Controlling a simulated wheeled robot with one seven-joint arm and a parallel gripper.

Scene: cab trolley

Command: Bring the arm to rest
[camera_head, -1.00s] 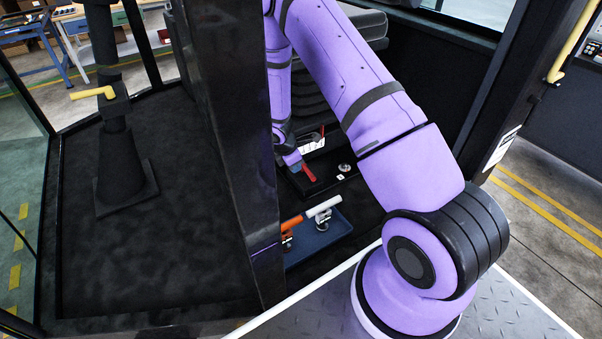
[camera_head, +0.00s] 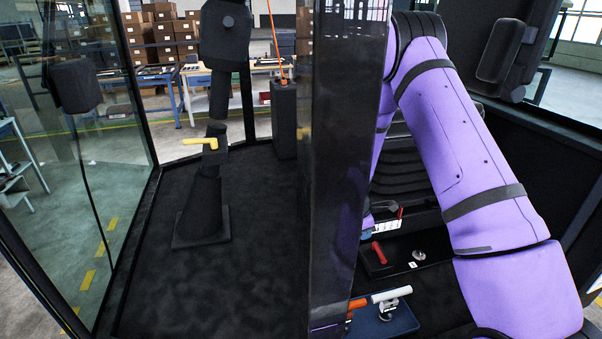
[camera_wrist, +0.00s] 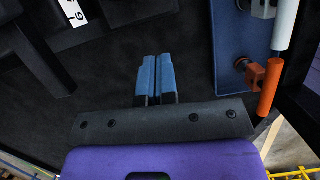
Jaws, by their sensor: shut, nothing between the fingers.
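My purple arm (camera_head: 465,160) reaches into the cab on the right of the dark pillar and bends down behind it. In the head view the wrist end is mostly hidden by the pillar. In the wrist view my gripper (camera_wrist: 156,80) has its two blue fingers side by side, closed and empty, over dark floor. They look clear of the blue tray (camera_wrist: 228,60) at the right.
The blue tray holds a white-handled item (camera_head: 391,295) and an orange-handled item (camera_wrist: 270,88). A red handle (camera_head: 379,253) lies on a dark tray behind it. The dark pillar (camera_head: 338,160) stands close beside my arm. A black column with a yellow lever (camera_head: 201,142) stands left.

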